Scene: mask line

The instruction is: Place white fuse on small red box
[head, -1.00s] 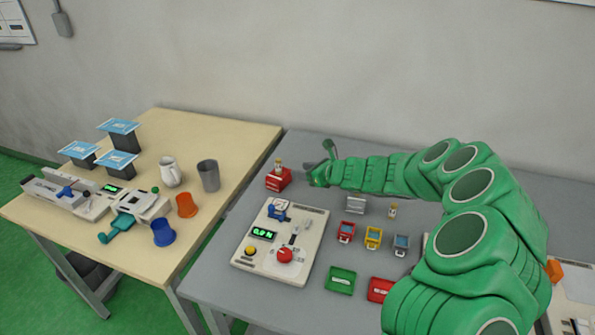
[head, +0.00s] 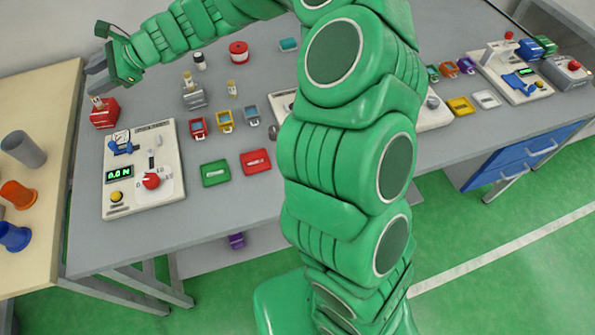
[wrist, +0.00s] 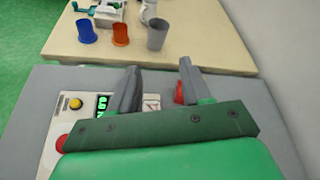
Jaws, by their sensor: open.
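The small red box (head: 104,115) stands on the grey table at the left in the head view. A small fuse with a whitish body (head: 97,103) stands upright on top of it, partly hidden. My gripper (head: 98,80) is just above and behind this fuse in the head view, its grey fingers open and empty. In the wrist view my gripper (wrist: 157,66) is also open, and part of the red box (wrist: 179,92) shows beside the right finger. The fuse cannot be made out there.
Similar fuses stand on a grey box (head: 194,98) and on the table (head: 232,88). A white panel (head: 143,175) with gauge and knobs lies in front of the red box. Small coloured bins (head: 225,122) and green and red trays (head: 215,173) lie to its right. A wooden table (head: 40,140) adjoins left.

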